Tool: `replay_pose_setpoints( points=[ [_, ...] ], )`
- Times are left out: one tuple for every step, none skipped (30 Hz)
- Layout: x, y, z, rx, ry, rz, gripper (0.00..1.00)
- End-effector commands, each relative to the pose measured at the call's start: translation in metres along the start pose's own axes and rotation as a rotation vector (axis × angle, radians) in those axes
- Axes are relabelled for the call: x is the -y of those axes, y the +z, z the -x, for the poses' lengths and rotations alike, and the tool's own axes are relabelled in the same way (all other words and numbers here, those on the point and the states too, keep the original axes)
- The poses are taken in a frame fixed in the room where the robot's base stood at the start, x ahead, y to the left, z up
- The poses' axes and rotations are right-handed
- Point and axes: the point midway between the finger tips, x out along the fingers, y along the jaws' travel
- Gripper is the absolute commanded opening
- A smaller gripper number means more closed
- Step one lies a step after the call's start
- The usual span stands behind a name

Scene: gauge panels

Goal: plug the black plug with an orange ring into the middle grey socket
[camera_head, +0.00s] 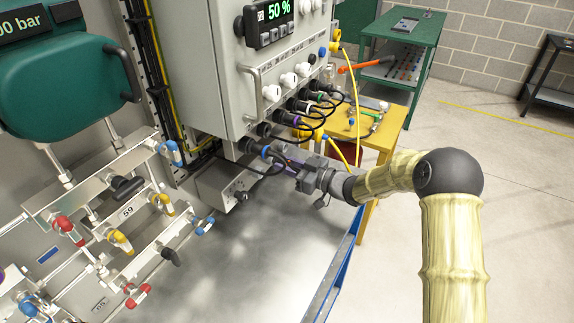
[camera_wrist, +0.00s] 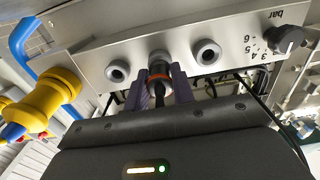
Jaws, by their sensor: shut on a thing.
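The black plug with an orange ring (camera_wrist: 160,76) is between the two purple fingers of my gripper (camera_wrist: 162,88) in the wrist view. My gripper is shut on it. The middle grey socket (camera_wrist: 158,56) is straight ahead of the plug, between a left grey socket (camera_wrist: 117,70) and a right grey socket (camera_wrist: 207,52). The plug's front end overlaps the middle socket in this view; I cannot tell how far in it sits. In the head view my gripper (camera_head: 292,165) is beside the small grey box (camera_head: 222,186), and the held plug is too small to make out.
A yellow fitting (camera_wrist: 45,100) is left of the sockets, and a black knob (camera_wrist: 290,39) with a bar scale is right of them. Above the box hangs a grey cabinet (camera_head: 215,75) with several black plugs and looped cables. A yellow table (camera_head: 385,135) stands behind my arm.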

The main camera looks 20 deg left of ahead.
Motion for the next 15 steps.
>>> replay_pose_setpoints(
  points=[
    [0.0002, 0.0, -0.0007, 0.0, 0.0, 0.0, 0.0],
    [0.0002, 0.0, -0.001, 0.0, 0.0, 0.0, 0.0],
    [0.0002, 0.0, -0.0014, 0.0, 0.0, 0.0, 0.0],
    [0.0002, 0.0, -0.0017, 0.0, 0.0, 0.0, 0.0],
    [0.0002, 0.0, -0.002, 0.0, 0.0, 0.0, 0.0],
    [0.0002, 0.0, -0.0024, 0.0, 0.0, 0.0, 0.0],
    [0.0002, 0.0001, -0.0027, 0.0, 0.0, 0.0, 0.0],
    [0.0002, 0.0001, -0.003, 0.0, 0.0, 0.0, 0.0],
    [0.0002, 0.0001, -0.0034, 0.0, 0.0, 0.0, 0.0],
    [0.0002, 0.0001, -0.0037, 0.0, 0.0, 0.0, 0.0],
    [0.0002, 0.0, -0.004, 0.0, -0.001, 0.0, 0.0],
    [0.0002, 0.0, -0.0044, 0.0, 0.0, 0.0, 0.0],
    [0.0003, 0.0, -0.0047, 0.0, -0.001, 0.0, 0.0],
    [0.0003, 0.0, -0.005, 0.0, -0.001, 0.0, 0.0],
    [0.0003, 0.0, -0.0054, 0.0, -0.001, 0.0, 0.0]
  ],
)
